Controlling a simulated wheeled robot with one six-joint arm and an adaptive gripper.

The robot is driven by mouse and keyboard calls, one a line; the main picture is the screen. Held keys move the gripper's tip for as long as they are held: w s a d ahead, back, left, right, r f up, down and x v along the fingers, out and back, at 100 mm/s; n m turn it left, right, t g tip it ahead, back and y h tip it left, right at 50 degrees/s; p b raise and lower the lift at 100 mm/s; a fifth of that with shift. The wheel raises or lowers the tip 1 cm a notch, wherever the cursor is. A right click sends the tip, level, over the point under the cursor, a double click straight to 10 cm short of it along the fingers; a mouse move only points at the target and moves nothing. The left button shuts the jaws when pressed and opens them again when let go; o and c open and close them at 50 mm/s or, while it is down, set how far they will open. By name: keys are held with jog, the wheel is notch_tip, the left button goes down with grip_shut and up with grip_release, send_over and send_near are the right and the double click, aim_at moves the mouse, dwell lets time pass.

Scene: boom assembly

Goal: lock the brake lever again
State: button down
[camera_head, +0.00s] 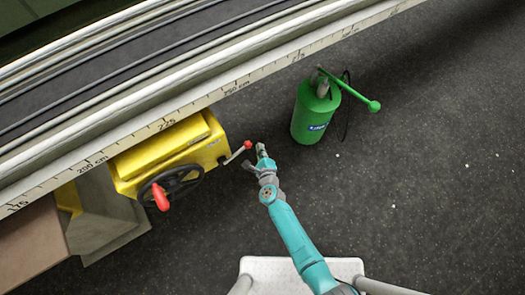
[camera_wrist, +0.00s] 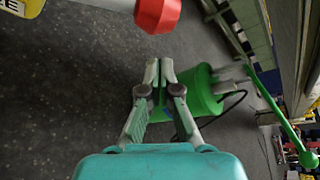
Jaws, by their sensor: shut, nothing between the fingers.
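The brake lever (camera_head: 236,154) is a short thin rod with a red knob (camera_head: 248,144), on the right side of a yellow box (camera_head: 185,150). In the wrist view the red knob (camera_wrist: 157,14) shows at the top edge, beyond my fingertips. My gripper (camera_head: 262,149) is just right of the knob in the head view, with a small gap between them. In the wrist view my gripper (camera_wrist: 159,66) has its fingertips together and holds nothing.
A black handwheel (camera_head: 178,184) with a red handle (camera_head: 160,197) is on the front of the yellow box. A green pump (camera_head: 314,112) with a long handle stands on the floor to the right. A rail with a centimetre scale (camera_head: 200,103) runs behind. The dark floor between is free.

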jog(key=shift+s+a+r, duration=0.25)
jog(key=shift+a+r, duration=0.3)
jog(key=shift+s+a+r, duration=0.25)
jog(key=shift+a+r, duration=0.3)
jog(key=shift+a+r, duration=0.1)
jog(key=shift+r, duration=0.05)
jog(key=shift+s+a+r+n+t, duration=1.05)
jog(key=shift+a+r+n, duration=0.5)
jog(key=shift+n, duration=0.3)
jog(key=shift+s+a+r+n+t, duration=1)
jog(key=shift+a+r+n, duration=0.55)
jog(key=shift+n, duration=0.35)
jog(key=shift+s+a+r+n+t, duration=1.05)
jog(key=shift+a+r+n, duration=0.5)
jog(key=shift+n, duration=0.3)
